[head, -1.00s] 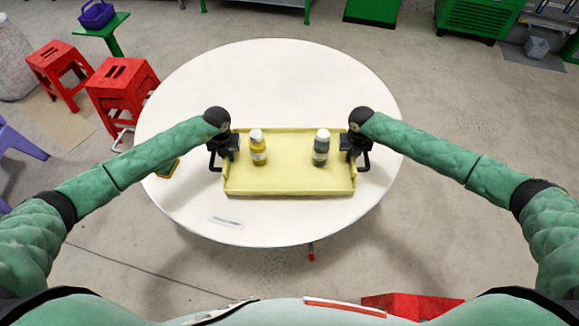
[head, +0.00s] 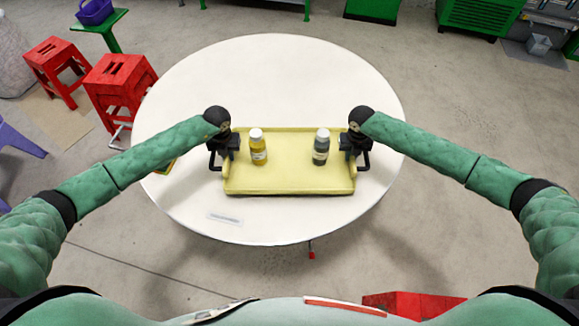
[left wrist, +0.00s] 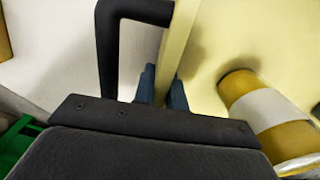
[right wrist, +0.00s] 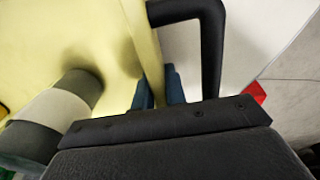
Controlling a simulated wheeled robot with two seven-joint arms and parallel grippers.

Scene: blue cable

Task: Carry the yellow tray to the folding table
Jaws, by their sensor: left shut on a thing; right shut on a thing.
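The yellow tray (head: 289,180) is level over the round white table (head: 270,75); I cannot tell whether it touches the top. A yellow bottle (head: 258,150) with a white cap stands upright on its left part, and a dark grey bottle (head: 321,148) with a white cap on its right part. My left gripper (head: 232,148) is shut on the tray's left wall, which also shows in the left wrist view (left wrist: 178,45). My right gripper (head: 346,148) is shut on its right wall, which also shows in the right wrist view (right wrist: 146,55).
A white strip (head: 225,218) lies near the table's front left edge. A small yellow item (head: 166,168) is partly hidden by my left arm. Two red stools (head: 120,85) stand left of the table. The table's far half is clear.

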